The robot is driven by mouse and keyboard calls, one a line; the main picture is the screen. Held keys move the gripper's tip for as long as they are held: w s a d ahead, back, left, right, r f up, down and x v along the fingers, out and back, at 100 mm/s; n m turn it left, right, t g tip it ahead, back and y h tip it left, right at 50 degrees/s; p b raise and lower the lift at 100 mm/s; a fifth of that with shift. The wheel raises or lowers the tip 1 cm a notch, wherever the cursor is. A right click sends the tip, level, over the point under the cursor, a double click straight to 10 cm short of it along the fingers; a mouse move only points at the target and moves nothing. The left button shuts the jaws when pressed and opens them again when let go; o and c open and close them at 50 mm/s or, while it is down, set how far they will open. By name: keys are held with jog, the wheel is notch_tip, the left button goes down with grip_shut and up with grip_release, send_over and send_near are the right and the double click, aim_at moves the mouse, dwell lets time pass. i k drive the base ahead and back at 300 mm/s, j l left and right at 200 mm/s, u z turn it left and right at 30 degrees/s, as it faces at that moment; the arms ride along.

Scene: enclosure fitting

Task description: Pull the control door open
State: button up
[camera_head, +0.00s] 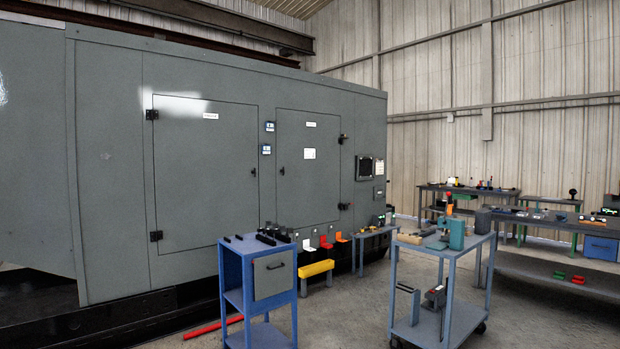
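A large grey enclosure has two flush doors on its long side. The left door (205,170) has black hinges at its left edge and a small dark handle (253,172) at its right edge. The right door (308,180) has hinges at its right edge, a small handle (281,171) at its left edge and a white notice. Both doors look closed. Their small top labels are too small to read, so I cannot tell by name which is the control door. A dark screen panel (364,168) is right of the right door. My gripper is not in view.
A blue cabinet trolley (272,276) stands before the doors, with a yellow block (316,268) beside it. A grey-blue cart (440,255) with tools stands to the right. A red bar (212,326) lies on the floor. Workbenches (560,225) line the back right.

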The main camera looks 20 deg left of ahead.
aim_at(308, 143)
jog(key=i+u, duration=0.15)
jog(key=u, duration=0.35)
jog(key=i, duration=7.3)
jog(key=i+u, duration=0.1)
jog(key=i, duration=0.5)
jog(key=i+l+u, duration=0.15)
jog(key=i, duration=0.5)
jog(key=i+l+u, duration=0.1)
jog(key=i, duration=0.5)
